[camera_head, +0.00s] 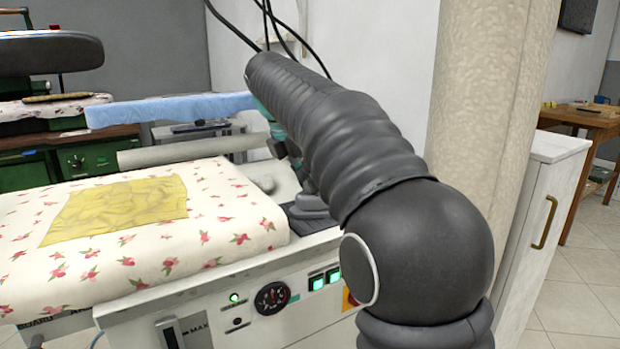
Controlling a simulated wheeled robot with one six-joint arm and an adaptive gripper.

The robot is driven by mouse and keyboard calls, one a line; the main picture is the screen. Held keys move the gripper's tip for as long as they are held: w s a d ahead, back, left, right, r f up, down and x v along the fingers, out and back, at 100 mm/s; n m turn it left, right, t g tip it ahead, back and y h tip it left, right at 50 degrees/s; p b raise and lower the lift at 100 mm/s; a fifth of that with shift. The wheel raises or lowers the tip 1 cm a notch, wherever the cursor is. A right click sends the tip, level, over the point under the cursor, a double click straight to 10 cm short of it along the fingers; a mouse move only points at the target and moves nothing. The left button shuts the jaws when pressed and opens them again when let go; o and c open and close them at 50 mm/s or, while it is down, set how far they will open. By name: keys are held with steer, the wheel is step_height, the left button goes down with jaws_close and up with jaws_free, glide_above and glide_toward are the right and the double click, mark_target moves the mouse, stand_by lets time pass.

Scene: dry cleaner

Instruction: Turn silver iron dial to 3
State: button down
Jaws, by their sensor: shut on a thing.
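My arm, in a dark ribbed sleeve, crosses the middle of the view and reaches down behind itself over the right end of the pressing table. My gripper's jaws are hidden behind the arm; only teal and dark wrist parts show at its left edge. A grey, stepped object (308,209) sits on the table's right end below the wrist, partly covered by the arm; I cannot tell whether it belongs to the silver iron. No iron dial or its numbers can be made out.
The pressing table (150,243) has a rose-patterned cover with a yellow cloth (118,207) on it. A thick column (488,110) and white cabinet (540,220) stand close on the right.

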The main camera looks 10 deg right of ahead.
steer(key=m, duration=0.1)
steer(key=m+g, duration=0.1)
steer(key=m, duration=0.1)
steer(key=m+g, duration=0.1)
steer(key=m, duration=0.1)
steer(key=shift+w+a+h, duration=0.1)
steer(key=shift+w+h, duration=0.15)
steer(key=shift+h, duration=0.05)
steer(key=shift+w+m+g, duration=0.1)
steer(key=shift+m+g, duration=0.7)
steer(key=shift+m, duration=1.4)
steer(key=c, duration=0.8)
jaws_free()
steer(key=shift+c, duration=0.2)
